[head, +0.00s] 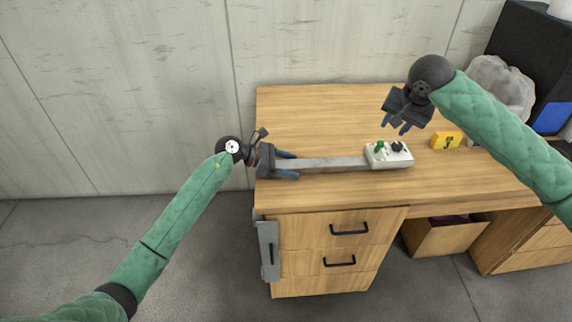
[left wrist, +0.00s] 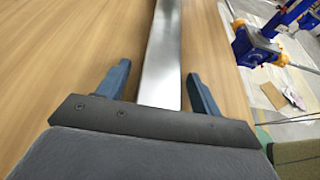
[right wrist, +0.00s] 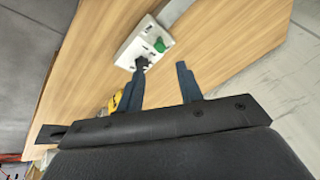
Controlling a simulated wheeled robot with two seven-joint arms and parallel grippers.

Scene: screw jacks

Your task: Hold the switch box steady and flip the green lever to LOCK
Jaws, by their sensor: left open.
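The white switch box (head: 389,156) sits on the wooden desk, with a green lever (head: 380,146) and a black lever (head: 398,146) on top. A flat metal bar (head: 325,164) runs left from the box. My left gripper (head: 287,165) is open, with its blue fingers on either side of the bar's left end; the left wrist view shows the bar (left wrist: 162,60) between the fingers, apart from both. My right gripper (head: 402,127) is open and empty above the box. In the right wrist view the box (right wrist: 143,43) and green lever (right wrist: 162,45) lie beyond its fingers. The lever's label is unreadable.
A yellow block (head: 446,140) stands right of the box on the desk (head: 310,110). A plastic bag (head: 500,85) and a dark cabinet (head: 520,45) are at the back right. A concrete wall rises behind. The desk behind the bar is clear.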

